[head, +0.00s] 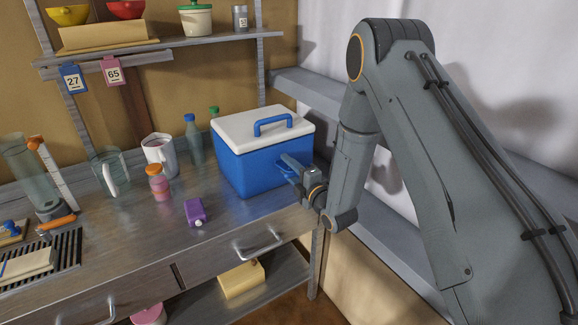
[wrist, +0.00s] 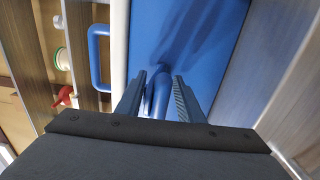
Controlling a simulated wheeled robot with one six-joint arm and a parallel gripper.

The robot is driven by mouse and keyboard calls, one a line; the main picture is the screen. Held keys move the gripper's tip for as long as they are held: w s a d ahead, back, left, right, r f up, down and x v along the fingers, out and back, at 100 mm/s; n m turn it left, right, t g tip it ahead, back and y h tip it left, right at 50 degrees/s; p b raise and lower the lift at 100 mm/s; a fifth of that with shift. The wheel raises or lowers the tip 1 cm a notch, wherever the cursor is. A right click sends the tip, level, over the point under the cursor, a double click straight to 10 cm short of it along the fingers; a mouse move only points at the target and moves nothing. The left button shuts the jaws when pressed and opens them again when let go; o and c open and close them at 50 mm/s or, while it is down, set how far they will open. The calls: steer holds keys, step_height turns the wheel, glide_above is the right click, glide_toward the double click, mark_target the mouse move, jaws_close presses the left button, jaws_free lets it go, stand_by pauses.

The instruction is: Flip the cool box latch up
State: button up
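The cool box (head: 247,168) is blue with a white lid (head: 240,128) and a blue carry handle (head: 272,121). It stands upright on the metal bench, lid closed. In the wrist view the blue wall (wrist: 205,40) fills the middle, with the white lid edge (wrist: 118,45) to the left. A blue latch (wrist: 158,92) stands out from the wall between the two fingers of my gripper (wrist: 160,78). The fingers look apart, with small gaps beside the latch. In the head view the latch is mostly hidden by my gripper.
A purple carton (head: 195,212), a small pink jar with an orange cap (head: 159,184) and a white mug (head: 160,155) stand left of the box. The bench edge is close below my gripper; a grey ledge (head: 385,235) runs along the right wall.

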steer(key=shift+f, duration=0.1)
jaws_close()
steer(key=shift+p, duration=0.3)
stand_by(0.6)
